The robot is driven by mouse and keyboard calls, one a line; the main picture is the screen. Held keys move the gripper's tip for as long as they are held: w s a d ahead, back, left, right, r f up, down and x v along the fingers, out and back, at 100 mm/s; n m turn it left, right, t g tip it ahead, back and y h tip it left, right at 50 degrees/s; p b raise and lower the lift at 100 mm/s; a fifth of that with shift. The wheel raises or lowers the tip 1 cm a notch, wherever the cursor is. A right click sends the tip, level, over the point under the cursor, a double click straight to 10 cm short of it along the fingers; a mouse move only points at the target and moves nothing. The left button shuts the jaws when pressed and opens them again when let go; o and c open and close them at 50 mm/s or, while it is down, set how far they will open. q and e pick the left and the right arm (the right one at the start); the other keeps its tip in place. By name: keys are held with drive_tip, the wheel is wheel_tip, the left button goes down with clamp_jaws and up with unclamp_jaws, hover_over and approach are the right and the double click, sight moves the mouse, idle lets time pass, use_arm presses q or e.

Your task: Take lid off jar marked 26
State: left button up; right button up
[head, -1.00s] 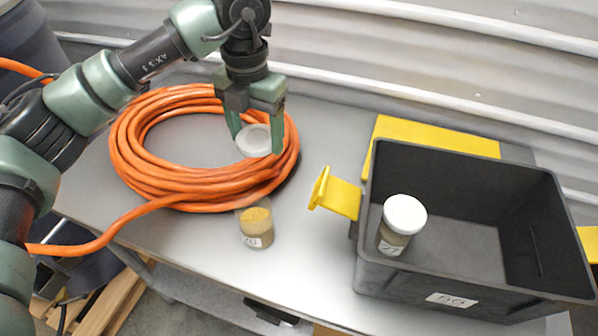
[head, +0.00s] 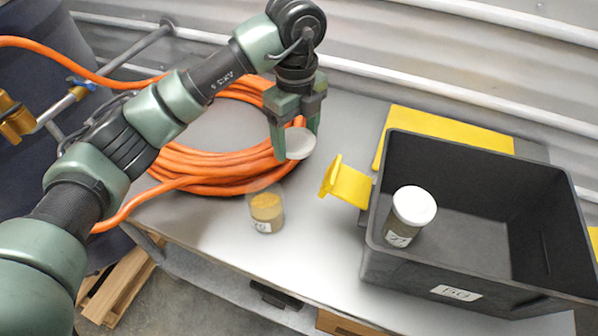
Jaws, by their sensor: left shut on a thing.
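My left gripper (head: 297,138) is shut on a white round lid (head: 299,146), held tilted in the air, behind and a little right of an open jar. This jar (head: 266,212) stands upright on the grey table, lidless, with yellow-brown contents. Its label is too small to read surely. A second jar (head: 402,234), with its white lid (head: 414,205) on, stands in the black crate (head: 470,268). Its label looks like 27. My right gripper is not in view.
A coil of orange hose (head: 210,170) lies on the table (head: 310,235) left of and behind the open jar. Bare table shows between jar and crate.

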sight(297, 187)
use_arm(q)
wheel_tip(297, 187, down, 13)
drive_tip(key=p, duration=0.2)
drive_tip(key=shift+f+p, duration=0.1)
drive_tip(key=shift+p, duration=0.25)
drive_tip(key=shift+f, duration=0.1)
